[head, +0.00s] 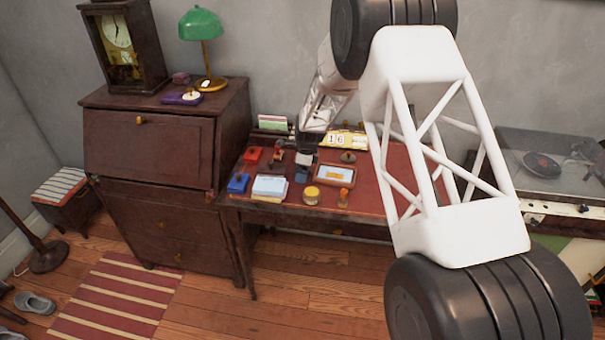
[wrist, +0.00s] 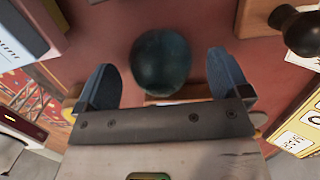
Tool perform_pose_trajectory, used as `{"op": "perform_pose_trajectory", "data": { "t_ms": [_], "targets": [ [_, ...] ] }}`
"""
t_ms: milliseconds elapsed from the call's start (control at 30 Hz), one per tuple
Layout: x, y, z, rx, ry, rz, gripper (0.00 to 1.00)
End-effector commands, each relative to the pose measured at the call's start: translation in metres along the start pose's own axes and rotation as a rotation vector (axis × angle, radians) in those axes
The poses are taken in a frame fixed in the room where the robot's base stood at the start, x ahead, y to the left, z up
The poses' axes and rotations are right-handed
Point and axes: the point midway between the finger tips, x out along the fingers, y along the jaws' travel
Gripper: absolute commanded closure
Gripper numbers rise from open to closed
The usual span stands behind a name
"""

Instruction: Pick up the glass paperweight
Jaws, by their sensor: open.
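The glass paperweight (wrist: 161,62) shows in the wrist view as a dark teal, rounded dome on the red desk top. It lies ahead of my gripper (wrist: 162,66), roughly between the two blue fingers. The fingers stand apart, with visible room on either side of it. I cannot tell how far down the fingers reach beside it. In the head view my gripper (head: 303,166) points down over the middle of the desk. I cannot make out the paperweight there with certainty.
The desk (head: 270,205) is crowded. A blue-white paper stack (head: 269,187), a yellow round tin (head: 311,195), a framed tray (head: 335,174), a calendar block (head: 347,140) and a red block (head: 252,155) stand around my gripper. A dark-knobbed stamp (wrist: 305,32) is at right in the wrist view.

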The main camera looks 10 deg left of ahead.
Motion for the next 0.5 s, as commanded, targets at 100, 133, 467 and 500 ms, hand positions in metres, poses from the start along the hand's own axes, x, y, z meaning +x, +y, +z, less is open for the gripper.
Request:
{"op": "perform_pose_trajectory", "data": {
  "t_ms": [100, 133, 467, 500],
  "targets": [
    [0.0074, -0.0003, 0.0003, 0.0, 0.0, -0.001, 0.05],
    [0.0083, -0.0003, 0.0003, 0.0, 0.0, -0.002, 0.05],
    [0.0094, -0.0003, 0.0003, 0.0, -0.001, -0.002, 0.05],
    [0.0094, -0.0003, 0.0003, 0.0, -0.001, -0.002, 0.05]
  ]
}}
